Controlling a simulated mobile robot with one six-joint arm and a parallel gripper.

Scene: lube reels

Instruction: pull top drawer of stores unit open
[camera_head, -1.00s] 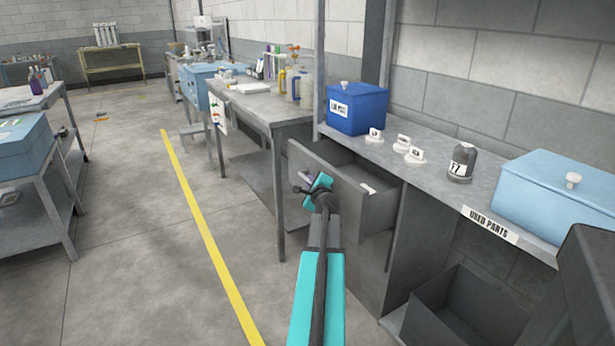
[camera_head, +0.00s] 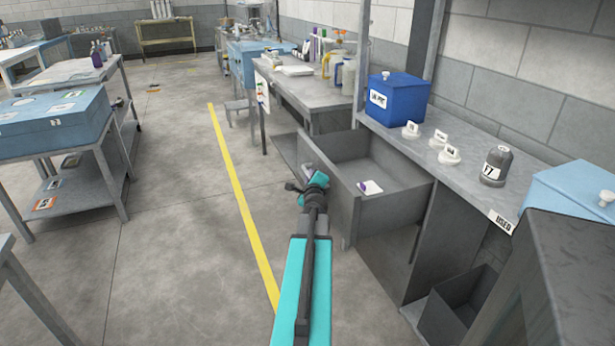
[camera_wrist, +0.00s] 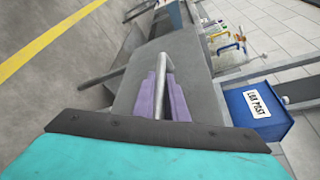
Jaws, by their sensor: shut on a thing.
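The top drawer (camera_head: 395,208) of the grey stores unit stands well out from under the worktop (camera_head: 455,170). Its inside shows, with a small white item with a purple mark (camera_head: 369,187) lying on its floor. My gripper (camera_head: 305,190) is at the outer face of the drawer front. In the wrist view its purple fingers (camera_wrist: 162,98) are closed around the metal bar handle (camera_wrist: 164,75), with the grey drawer front (camera_wrist: 195,60) behind it.
A blue box (camera_head: 398,103), several white knobbed pieces (camera_head: 449,155) and a dark container marked 17 (camera_head: 496,166) stand on the worktop. An open grey bin (camera_head: 462,310) is below. A workbench (camera_head: 318,93) stands beyond. Floor left of the drawer is clear past the yellow line (camera_head: 240,205).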

